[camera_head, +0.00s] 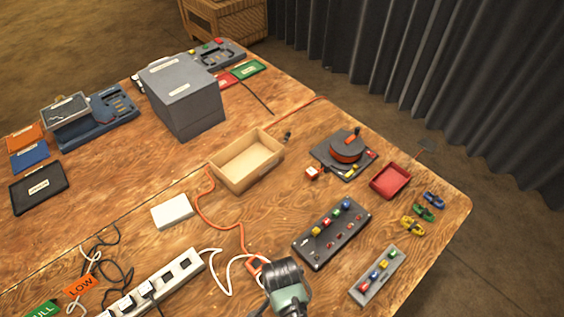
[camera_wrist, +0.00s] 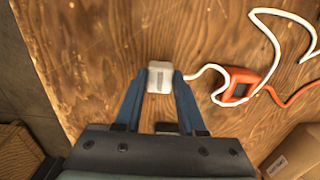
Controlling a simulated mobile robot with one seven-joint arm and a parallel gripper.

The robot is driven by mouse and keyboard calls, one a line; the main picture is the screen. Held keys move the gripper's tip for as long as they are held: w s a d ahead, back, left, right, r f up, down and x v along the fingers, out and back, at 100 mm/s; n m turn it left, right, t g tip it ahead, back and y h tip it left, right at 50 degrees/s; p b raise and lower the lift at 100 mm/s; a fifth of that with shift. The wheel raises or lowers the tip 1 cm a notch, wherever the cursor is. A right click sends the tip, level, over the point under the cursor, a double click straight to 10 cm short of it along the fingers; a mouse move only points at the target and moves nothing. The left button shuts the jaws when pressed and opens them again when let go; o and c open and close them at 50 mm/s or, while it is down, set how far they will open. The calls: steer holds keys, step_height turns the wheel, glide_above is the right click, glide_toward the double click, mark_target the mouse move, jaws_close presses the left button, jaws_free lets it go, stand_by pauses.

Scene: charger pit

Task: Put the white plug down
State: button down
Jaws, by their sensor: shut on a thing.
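The white plug (camera_wrist: 160,78) is between the two blue fingers of my gripper (camera_wrist: 160,84) in the wrist view. The fingers are shut on its sides. A white cord (camera_wrist: 209,68) runs from it to the right, looping by an orange connector (camera_wrist: 240,86). Wooden tabletop lies behind the plug; I cannot tell whether the plug touches it. In the head view, my wrist is at the bottom middle, and the plug and fingertips are hidden. The orange connector (camera_head: 254,267) and the white cord (camera_head: 230,275) show just left of my wrist.
A white power strip (camera_head: 186,262) with black cables lies to the left. A wooden open box (camera_head: 247,172) and a white block (camera_head: 172,212) stand farther back. A black panel (camera_head: 322,250) and a grey strip (camera_head: 366,290) lie to the right. Bare wood lies between the block and orange cord.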

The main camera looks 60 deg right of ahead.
steer(key=shift+f, duration=0.9)
steer(key=shift+f, duration=0.1)
steer(key=c, duration=0.5)
jaws_free()
